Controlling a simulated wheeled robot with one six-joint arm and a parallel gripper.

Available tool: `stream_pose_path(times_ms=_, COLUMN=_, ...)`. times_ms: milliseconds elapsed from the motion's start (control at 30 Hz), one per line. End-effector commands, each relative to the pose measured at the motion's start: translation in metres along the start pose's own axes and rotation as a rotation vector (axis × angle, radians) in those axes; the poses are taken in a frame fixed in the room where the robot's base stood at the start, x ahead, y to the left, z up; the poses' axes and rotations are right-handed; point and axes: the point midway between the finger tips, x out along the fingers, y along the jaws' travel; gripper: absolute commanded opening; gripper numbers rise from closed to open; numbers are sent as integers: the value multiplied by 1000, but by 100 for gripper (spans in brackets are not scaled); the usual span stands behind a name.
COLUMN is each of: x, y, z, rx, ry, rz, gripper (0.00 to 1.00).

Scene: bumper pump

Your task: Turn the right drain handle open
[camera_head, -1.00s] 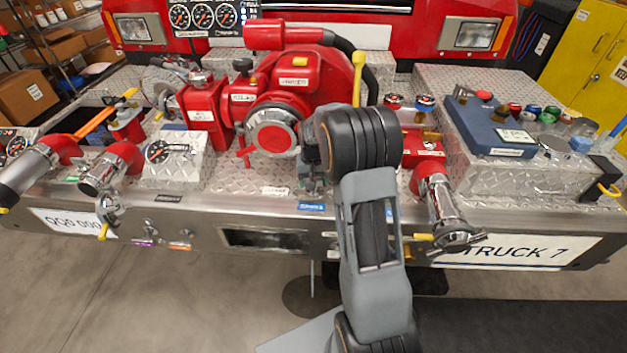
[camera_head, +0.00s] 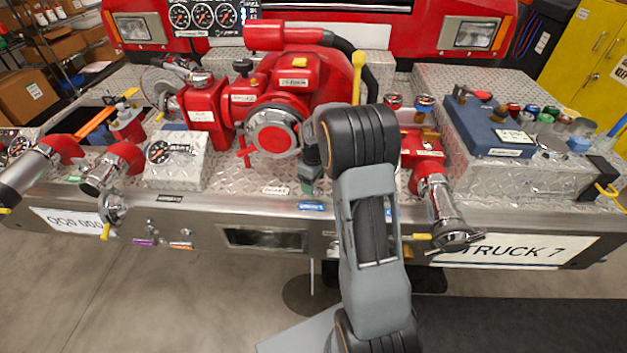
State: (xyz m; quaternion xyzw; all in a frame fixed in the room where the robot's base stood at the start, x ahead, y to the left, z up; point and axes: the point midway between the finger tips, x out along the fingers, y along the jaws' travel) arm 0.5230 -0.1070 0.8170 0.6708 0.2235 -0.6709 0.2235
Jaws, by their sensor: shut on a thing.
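My gripper (camera_head: 309,172) shows only in part, left of my dark wrist joint, low over the diamond-plate deck behind a blue label (camera_head: 312,207). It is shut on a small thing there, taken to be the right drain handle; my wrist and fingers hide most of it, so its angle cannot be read. The red pump (camera_head: 298,85) with its round capped inlet (camera_head: 272,134) stands just behind and left of my gripper.
A chrome right outlet (camera_head: 443,215) on a red elbow juts over the bumper edge, right of my arm. Left outlets (camera_head: 102,172) and a gauge box (camera_head: 178,160) stand left. A blue case (camera_head: 490,125) sits on the right deck. The floor in front is open.

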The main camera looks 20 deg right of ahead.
Motion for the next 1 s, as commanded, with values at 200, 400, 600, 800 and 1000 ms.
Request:
stream_pose_path(times_ms=200, x=0, y=0, z=0, rx=-177, ry=-1, rz=-1, gripper=44)
stream_pose_path(times_ms=400, x=0, y=0, z=0, rx=-301, ry=-1, rz=-1, gripper=44)
stream_pose_path(times_ms=600, x=0, y=0, z=0, rx=-381, ry=-1, rz=-1, gripper=44)
stream_pose_path(times_ms=800, x=0, y=-1, z=0, rx=-420, ry=-1, rz=-2, gripper=44)
stream_pose_path(times_ms=1000, x=0, y=-1, z=0, rx=-432, ry=-1, rz=-2, gripper=44)
